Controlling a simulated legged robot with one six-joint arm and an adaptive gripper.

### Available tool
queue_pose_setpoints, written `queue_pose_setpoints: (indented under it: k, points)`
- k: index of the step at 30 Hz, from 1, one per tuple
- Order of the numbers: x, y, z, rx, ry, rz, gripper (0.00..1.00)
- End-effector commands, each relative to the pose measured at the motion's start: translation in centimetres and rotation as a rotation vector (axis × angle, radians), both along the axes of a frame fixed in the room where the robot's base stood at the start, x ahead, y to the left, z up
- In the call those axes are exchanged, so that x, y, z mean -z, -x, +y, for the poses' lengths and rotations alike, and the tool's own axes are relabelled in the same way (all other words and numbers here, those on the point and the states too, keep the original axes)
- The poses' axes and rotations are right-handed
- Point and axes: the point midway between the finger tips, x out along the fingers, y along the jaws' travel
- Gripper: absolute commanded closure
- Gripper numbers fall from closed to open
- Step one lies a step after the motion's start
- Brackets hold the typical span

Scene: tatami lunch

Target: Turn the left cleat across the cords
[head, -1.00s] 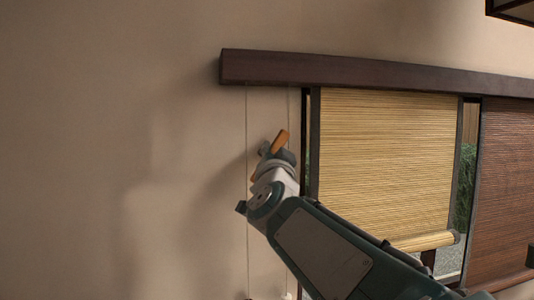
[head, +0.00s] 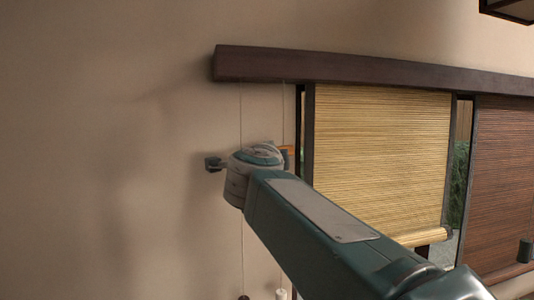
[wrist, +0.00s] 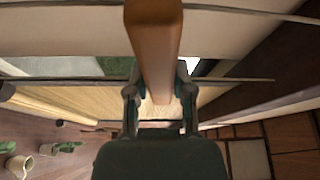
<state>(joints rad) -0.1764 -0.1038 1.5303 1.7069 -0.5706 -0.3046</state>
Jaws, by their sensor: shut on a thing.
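The left cleat is an orange-brown wooden bar (head: 286,149); in the head view only a short, nearly level piece shows past my wrist. In the wrist view the cleat (wrist: 155,40) runs from the top edge down between my fingers. My gripper (wrist: 158,78) is shut on it; in the head view my own wrist hides the fingers. Two thin pale cords, left (head: 240,115) and right (head: 283,112), hang from the dark rail. A cord (wrist: 60,79) crosses the wrist view sideways, at about a right angle to the cleat. Whether cleat and cord touch, I cannot tell.
The dark wooden rail (head: 360,72) runs above. A straw blind (head: 380,160) hangs just right of the cords, with a brown blind (head: 502,180) beyond it. A white cord end (head: 281,294) shows low down. The wall at the left is bare.

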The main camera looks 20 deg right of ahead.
Motion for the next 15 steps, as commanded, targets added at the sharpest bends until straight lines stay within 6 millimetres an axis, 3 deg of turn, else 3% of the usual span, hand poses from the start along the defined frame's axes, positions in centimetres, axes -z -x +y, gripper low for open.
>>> queue_pose_setpoints:
  k: [15]
  points:
    - [0.66,-0.16,-0.03,0.003,-0.139,0.009,1.0]
